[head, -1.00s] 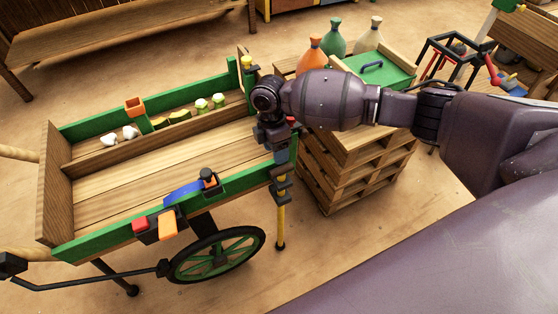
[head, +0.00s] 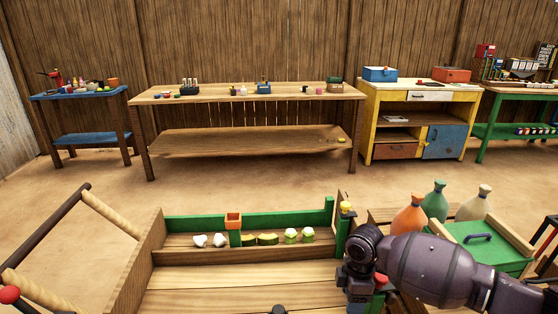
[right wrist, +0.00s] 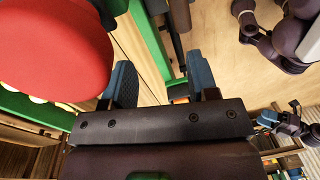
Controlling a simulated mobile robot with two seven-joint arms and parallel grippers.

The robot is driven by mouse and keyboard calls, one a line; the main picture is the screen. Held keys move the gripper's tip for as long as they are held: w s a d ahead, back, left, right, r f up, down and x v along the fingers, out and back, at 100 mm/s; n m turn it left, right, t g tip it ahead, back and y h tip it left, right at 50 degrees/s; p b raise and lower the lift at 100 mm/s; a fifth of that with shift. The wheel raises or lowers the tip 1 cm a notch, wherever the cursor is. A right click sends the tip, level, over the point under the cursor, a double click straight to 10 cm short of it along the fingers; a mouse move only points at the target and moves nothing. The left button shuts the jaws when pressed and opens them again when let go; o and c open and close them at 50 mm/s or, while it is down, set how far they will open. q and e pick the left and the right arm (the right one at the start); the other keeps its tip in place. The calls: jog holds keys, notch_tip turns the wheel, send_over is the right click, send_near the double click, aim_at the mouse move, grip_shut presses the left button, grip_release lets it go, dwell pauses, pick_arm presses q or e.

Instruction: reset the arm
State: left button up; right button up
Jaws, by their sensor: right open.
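My right arm (head: 425,268) comes in from the right in the head view, bent down at the wrist over the right end of the cart. My right gripper (right wrist: 160,84) shows in the right wrist view with its two blue-padded fingers spread apart and nothing between them. In the head view its fingers are cut off by the lower edge. A big red rounded thing (right wrist: 50,42) is close to the camera beside one finger.
The wooden cart (head: 205,273) with green rails holds white, yellow and green pieces and an orange cup (head: 233,221). Beyond open floor (head: 260,185) are a long table (head: 250,97) and a yellow cabinet (head: 415,93).

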jog(key=w+a+r+m+t+y+p, duration=0.1)
jog(key=w+a+r+m+t+y, duration=0.4)
jog(key=a+r+t, duration=0.45)
pick_arm(q)
jog(key=r+p, duration=0.4)
jog(key=shift+s+a+r, duration=0.1)
jog(key=shift+s+a, duration=0.1)
jog(key=shift+a, duration=0.05)
pick_arm(e)
jog(key=s+d+f+m+h, duration=0.2)
jog(key=s+d+f+m, duration=0.1)
jog(key=s, duration=0.9)
jog(key=s+d+f+m+t+h, duration=0.1)
jog(key=s+d+f+m, duration=0.3)
jog(key=s+d, duration=0.4)
jog(key=s+d+f+m+t+h, duration=0.1)
jog(key=s+d+f, duration=0.4)
jog(key=s, duration=1)
jog(key=d+m+h, duration=0.1)
jog(key=m, duration=0.1)
jog(key=shift+s+f+m+h, duration=0.25)
jog(key=shift+s+m+h, duration=0.05)
pick_arm(q)
jog(key=shift+w+d, duration=0.1)
jog(key=shift+w, duration=0.05)
pick_arm(e)
jog(key=shift+a+t, duration=0.1)
jog(key=shift+t, duration=0.15)
